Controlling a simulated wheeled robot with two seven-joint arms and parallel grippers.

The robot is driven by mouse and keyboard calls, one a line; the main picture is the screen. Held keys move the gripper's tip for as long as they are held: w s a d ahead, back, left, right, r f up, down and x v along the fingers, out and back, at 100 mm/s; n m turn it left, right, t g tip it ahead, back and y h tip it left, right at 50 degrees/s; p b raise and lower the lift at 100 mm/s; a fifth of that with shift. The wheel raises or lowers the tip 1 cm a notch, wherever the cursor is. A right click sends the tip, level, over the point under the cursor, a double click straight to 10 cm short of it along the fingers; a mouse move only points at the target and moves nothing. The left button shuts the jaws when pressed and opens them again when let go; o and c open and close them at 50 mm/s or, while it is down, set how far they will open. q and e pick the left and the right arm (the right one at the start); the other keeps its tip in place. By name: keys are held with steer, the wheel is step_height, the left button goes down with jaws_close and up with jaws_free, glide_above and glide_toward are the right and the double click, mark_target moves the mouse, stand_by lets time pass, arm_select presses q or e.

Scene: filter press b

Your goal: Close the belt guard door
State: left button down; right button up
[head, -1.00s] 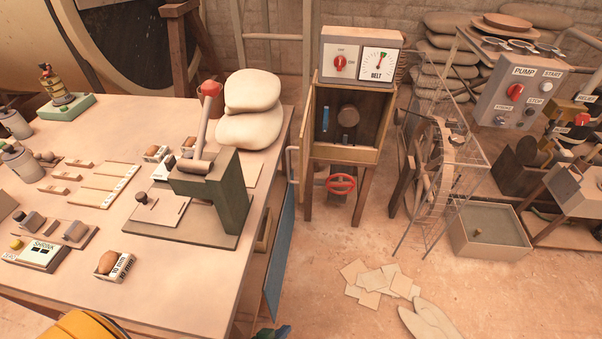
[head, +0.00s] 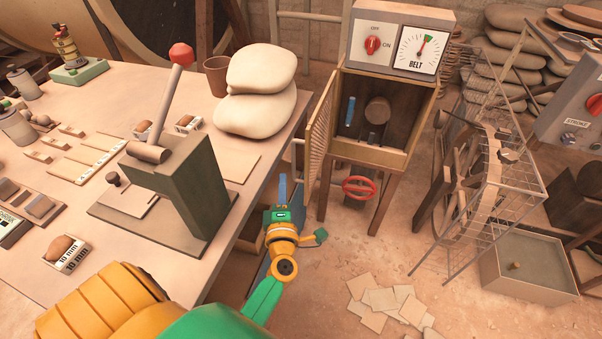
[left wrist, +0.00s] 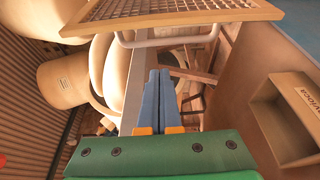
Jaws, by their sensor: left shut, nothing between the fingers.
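The belt guard door (head: 321,130), a wood-framed mesh panel, stands open, swung out from the left side of the belt box (head: 372,112). The box's inside shows, with a round brown part and a blue part. In the left wrist view the door's mesh and frame (left wrist: 180,10) cross the top, with a pale bar handle (left wrist: 168,41) below. My left gripper (head: 290,183) is below and left of the door in the head view, its blue fingers (left wrist: 157,75) together and empty. The fingertips point toward the handle; I see no clear contact. My right gripper is out of view.
The workbench (head: 90,100) with a green lever press (head: 190,190) and pale sacks (head: 258,90) lies left, close to my left arm. A red handwheel (head: 358,187) is under the box. A wire-caged wheel (head: 490,180) stands right. Paper sheets (head: 380,300) lie on the floor.

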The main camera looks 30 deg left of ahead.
arm_select(q)
steer(key=w+b, duration=0.1)
steer(key=w, duration=0.1)
steer(key=w+d, duration=0.1)
steer(key=w, duration=0.2)
steer(key=shift+w+d+f+b, duration=0.15)
steer(key=shift+w+b, duration=0.1)
steer(key=shift+b, duration=0.1)
steer(key=shift+d, duration=0.1)
